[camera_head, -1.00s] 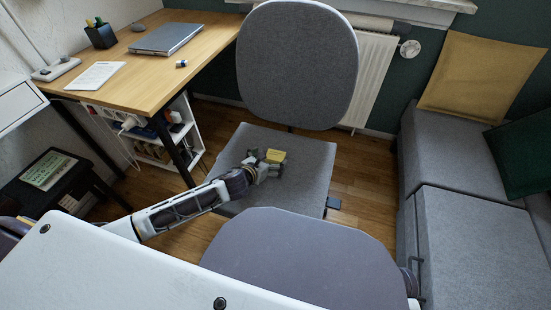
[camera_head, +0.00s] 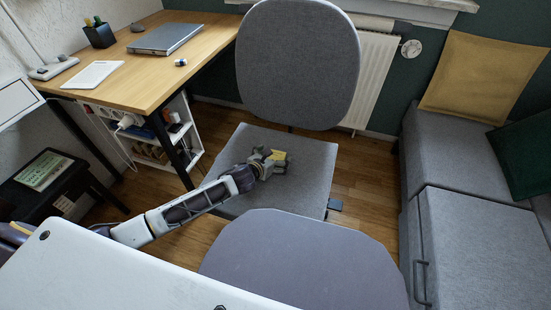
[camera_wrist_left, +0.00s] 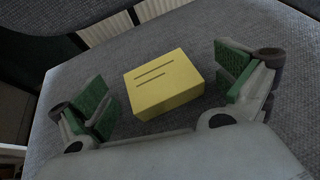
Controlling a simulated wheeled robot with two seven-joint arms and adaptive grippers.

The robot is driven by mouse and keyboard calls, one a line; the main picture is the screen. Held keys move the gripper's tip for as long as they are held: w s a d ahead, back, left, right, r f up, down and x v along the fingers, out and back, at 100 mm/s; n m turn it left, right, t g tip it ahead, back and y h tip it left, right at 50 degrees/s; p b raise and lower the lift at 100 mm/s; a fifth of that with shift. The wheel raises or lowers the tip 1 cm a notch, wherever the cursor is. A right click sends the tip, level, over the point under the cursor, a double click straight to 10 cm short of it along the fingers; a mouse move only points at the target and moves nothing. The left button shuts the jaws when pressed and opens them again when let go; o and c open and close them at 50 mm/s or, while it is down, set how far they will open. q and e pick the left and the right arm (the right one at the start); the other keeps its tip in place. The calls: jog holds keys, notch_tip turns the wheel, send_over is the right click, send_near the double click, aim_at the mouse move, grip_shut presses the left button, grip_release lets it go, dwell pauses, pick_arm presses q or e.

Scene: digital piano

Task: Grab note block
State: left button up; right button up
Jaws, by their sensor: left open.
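The note block is a yellow block (camera_wrist_left: 164,84) with two dark lines on its top. In the left wrist view it lies on the grey seat of the chair (camera_wrist_left: 185,35), between the two green-padded fingers of my left gripper (camera_wrist_left: 168,88). The fingers are spread wide, with a gap on both sides of the block. In the head view my left gripper (camera_head: 272,163) is over the chair seat (camera_head: 308,182), and the yellow block (camera_head: 280,157) shows partly behind it. My right gripper is not in view.
The grey chair backrest (camera_head: 298,65) rises behind the seat. A wooden desk (camera_head: 140,83) with a laptop (camera_head: 166,38) stands at the left. A grey sofa (camera_head: 470,235) is at the right. Wooden floor (camera_head: 365,190) lies between the chair and the sofa.

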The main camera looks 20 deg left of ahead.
aim_at(274, 157)
pick_arm(q)
jog(key=c, duration=1.2)
jog(key=shift+r, duration=0.1)
jog(key=shift+r+p, duration=0.4)
jog(key=shift+r, duration=0.25)
notch_tip(274, 157, up, 6)
jog(key=p, duration=0.3)
jog(key=shift+r, duration=0.2)
jog(key=shift+r+p, duration=0.65)
jog(key=shift+r, duration=0.4)
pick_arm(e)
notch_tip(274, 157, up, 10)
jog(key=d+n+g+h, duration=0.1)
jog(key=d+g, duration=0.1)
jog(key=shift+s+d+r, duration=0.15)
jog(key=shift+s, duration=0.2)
